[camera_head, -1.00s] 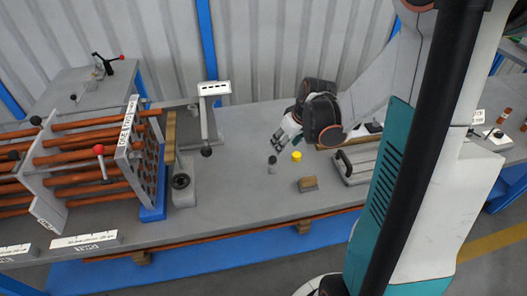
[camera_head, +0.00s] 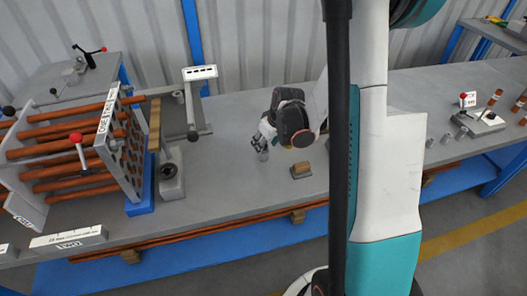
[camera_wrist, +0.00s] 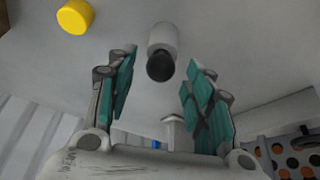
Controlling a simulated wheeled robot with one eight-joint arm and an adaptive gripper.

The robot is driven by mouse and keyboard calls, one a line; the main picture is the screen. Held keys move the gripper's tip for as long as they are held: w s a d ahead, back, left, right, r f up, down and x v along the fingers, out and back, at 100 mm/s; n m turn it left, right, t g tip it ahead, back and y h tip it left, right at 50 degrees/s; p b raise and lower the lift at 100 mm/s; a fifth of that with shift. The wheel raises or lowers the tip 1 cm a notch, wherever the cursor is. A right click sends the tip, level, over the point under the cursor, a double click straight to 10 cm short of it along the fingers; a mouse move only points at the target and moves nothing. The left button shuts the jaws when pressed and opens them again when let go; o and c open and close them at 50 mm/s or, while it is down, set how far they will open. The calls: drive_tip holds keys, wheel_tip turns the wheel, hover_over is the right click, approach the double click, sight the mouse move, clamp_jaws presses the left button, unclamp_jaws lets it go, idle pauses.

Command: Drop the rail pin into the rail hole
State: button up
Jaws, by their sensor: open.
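A small grey pin with a black knob, which looks like the rail pin (camera_wrist: 163,40), stands on the bench. In the wrist view it lies between my open fingers, with a gap on both sides. In the head view my gripper (camera_head: 262,143) is right over the pin (camera_head: 263,156) and partly hides it. My gripper (camera_wrist: 161,62) is open and holds nothing. A grey block with a dark round opening (camera_head: 168,171) stands left of it, beside the tube bundle. I cannot tell for certain that this is the rail hole.
A yellow cap (camera_wrist: 73,16) lies near the pin. A small wooden-topped block (camera_head: 301,172) sits to the right. The tube bundle's perforated plate (camera_head: 123,150) and a raised grey bracket (camera_head: 200,73) stand left. The bench front between the two blocks is clear.

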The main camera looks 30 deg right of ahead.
drive_tip(key=shift+w+f, duration=0.2)
drive_tip(key=shift+f, duration=0.35)
clamp_jaws()
drive_tip(key=shift+r, duration=0.2)
